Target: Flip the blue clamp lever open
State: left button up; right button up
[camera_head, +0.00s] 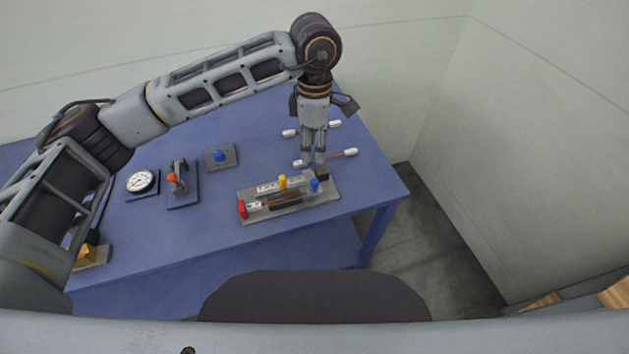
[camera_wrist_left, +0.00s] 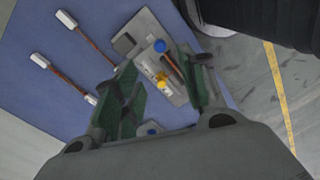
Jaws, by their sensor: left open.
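The blue clamp lever (camera_head: 314,185) is a small blue-tipped part at the right end of a grey fixture plate (camera_head: 330,192) on the table. It also shows in the left wrist view (camera_wrist_left: 160,46), where it lies between and beyond the two fingers. My left gripper (camera_head: 315,163) points down just above and behind that end of the plate. In the left wrist view my left gripper (camera_wrist_left: 165,70) has its green-padded fingers spread, with nothing held between them. I cannot tell whether a finger touches the lever. My right gripper is not in view.
A yellow lever (camera_head: 283,182) and a red lever (camera_head: 242,209) share the plate. Cables with white ends (camera_head: 350,152) lie behind. A blue knob (camera_head: 219,156), an orange-tipped device (camera_head: 173,180) and a dial (camera_head: 140,182) stand left. The blue table (camera_head: 210,240) is clear in front.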

aim_at(314, 181)
pick_arm(q)
notch_tip(314, 181, down, 12)
jog(key=shift+s+p, duration=0.15)
jog(key=shift+p, duration=0.95)
jog(key=shift+f, duration=0.9)
grip_shut()
